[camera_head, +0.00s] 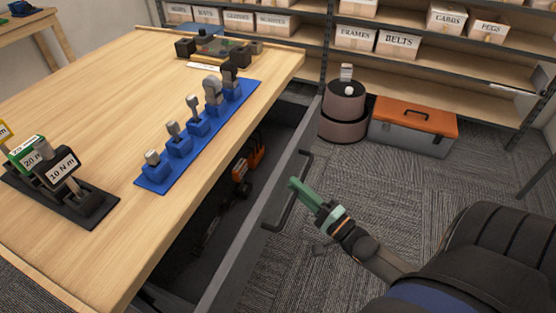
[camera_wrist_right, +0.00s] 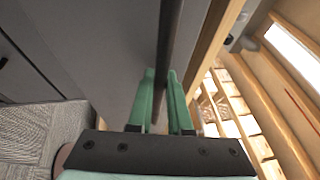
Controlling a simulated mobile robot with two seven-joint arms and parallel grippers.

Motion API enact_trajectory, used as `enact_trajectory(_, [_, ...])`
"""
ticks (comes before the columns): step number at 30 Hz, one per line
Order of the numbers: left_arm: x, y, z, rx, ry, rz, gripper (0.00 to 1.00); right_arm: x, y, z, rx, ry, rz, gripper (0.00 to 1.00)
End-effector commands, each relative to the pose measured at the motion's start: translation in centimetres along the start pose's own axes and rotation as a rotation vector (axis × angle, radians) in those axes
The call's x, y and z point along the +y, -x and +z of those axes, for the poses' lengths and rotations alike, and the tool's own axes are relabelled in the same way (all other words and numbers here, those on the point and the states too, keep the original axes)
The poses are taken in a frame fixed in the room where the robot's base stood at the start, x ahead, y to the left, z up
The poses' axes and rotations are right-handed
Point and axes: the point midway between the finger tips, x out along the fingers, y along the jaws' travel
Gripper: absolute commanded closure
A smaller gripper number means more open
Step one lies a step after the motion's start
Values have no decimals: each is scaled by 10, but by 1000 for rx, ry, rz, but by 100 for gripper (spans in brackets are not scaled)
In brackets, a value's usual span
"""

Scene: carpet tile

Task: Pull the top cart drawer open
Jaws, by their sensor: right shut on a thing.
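The top cart drawer (camera_head: 240,255) stands pulled out from under the wooden worktop, with tools visible inside it. Its dark bar handle (camera_head: 277,216) is on the grey drawer front. My right gripper (camera_head: 293,184) has its green fingers at the handle. In the right wrist view the handle bar (camera_wrist_right: 171,45) runs between the two fingers (camera_wrist_right: 161,85), and the gripper is shut on it. My left gripper is not in view.
The worktop (camera_head: 110,90) carries a blue tool rack (camera_head: 180,165) and a black stand with torque tools (camera_head: 75,195). A grey toolbox with an orange lid (camera_head: 415,120) and a round brown container (camera_head: 343,115) stand by the shelves.

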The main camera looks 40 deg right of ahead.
Motion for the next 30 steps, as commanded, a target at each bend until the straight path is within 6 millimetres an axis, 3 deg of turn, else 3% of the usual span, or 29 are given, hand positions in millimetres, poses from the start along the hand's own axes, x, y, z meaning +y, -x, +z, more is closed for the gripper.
enact_trajectory(7, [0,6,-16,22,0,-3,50,-10,41,-17,-1,2,5,100])
enact_trajectory(15, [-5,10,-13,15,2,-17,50,-16,71,-30,-1,2,3,100])
enact_trajectory(30, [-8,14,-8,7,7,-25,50,-18,85,-35,-1,1,0,100])
